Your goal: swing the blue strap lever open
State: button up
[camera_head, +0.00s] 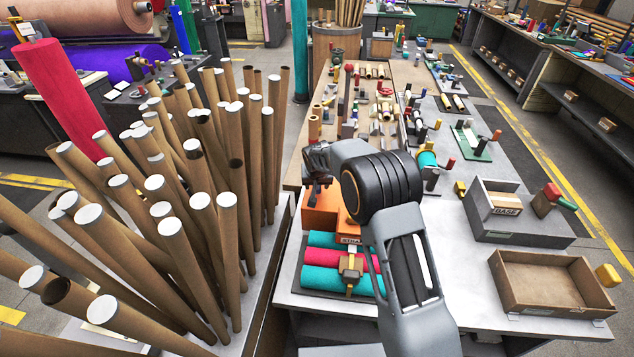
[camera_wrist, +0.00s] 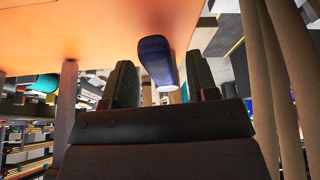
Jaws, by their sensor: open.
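The blue strap lever (camera_wrist: 157,60) sticks out from an orange surface (camera_wrist: 90,28) in the wrist view. In that view my gripper (camera_wrist: 160,72) is open, with one dark finger on each side of the lever. I cannot tell whether either finger touches it. In the head view my gripper (camera_head: 317,183) is above the orange housing (camera_head: 320,215), which carries a partly hidden label. My arm and gripper hide the blue lever there. Teal and red felt rolls (camera_head: 325,258) lie in front of the housing, with a tan strap piece (camera_head: 350,268) across them.
Tall cardboard tubes (camera_head: 190,220) stand densely to the left of the housing; some also show at the right of the wrist view (camera_wrist: 285,80). A grey bin (camera_head: 510,228) and an empty brown tray (camera_head: 550,290) are on the right. The white tabletop (camera_head: 460,275) between is clear.

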jog(key=shift+f, duration=0.15)
grip_shut()
dwell(0.5)
